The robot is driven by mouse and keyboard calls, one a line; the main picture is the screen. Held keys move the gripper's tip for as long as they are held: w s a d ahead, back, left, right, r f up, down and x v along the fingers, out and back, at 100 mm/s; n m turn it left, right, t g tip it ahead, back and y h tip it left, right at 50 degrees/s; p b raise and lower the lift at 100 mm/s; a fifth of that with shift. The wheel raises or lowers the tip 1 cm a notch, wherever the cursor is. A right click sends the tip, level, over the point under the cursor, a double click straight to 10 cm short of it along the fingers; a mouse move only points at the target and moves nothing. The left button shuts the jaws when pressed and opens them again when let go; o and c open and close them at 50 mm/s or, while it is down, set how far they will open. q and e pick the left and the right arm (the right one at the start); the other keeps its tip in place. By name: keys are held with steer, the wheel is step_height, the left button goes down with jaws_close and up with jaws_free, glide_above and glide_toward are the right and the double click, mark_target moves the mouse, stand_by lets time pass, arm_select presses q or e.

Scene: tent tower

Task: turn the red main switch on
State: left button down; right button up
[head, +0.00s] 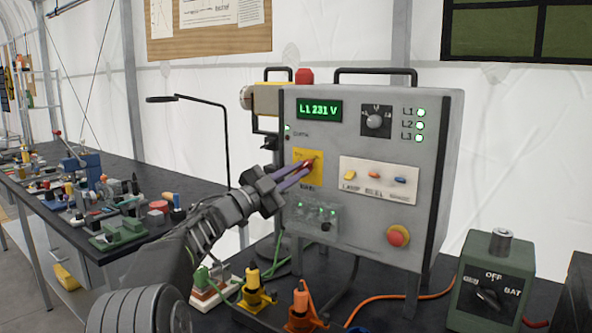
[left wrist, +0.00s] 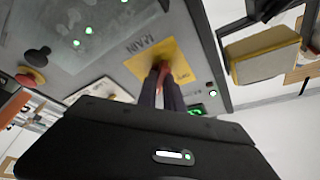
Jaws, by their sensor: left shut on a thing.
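The red main switch (head: 308,164) sits on a yellow plate (head: 299,177) on the front of a grey control panel (head: 372,205). My left gripper (head: 304,168) reaches it from the lower left and is shut on the switch's handle. In the left wrist view the two fingers run up to the red switch (left wrist: 165,77) in front of the yellow plate (left wrist: 178,55), marked MAIN. The fingers hide part of the handle, and I cannot tell its exact angle. The display (head: 320,109) reads L1 231 V, and the L1, L2 and L3 lamps (head: 420,125) glow green. My right gripper is not in view.
A green battery box (head: 491,280) stands at right. Yellow and orange plugs (head: 300,306) with cables stand in front. A cluttered bench (head: 100,170) is at left.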

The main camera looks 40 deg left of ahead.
arm_select(q)
steer(key=shift+m, duration=0.3)
steer(key=c, duration=1.5)
jaws_free()
steer(key=b+v, duration=0.1)
steer(key=v, duration=0.6)
steer(key=shift+s+a+f, duration=0.1)
steer(key=shift+s+a, duration=0.05)
steer(key=shift+s, duration=0.2)
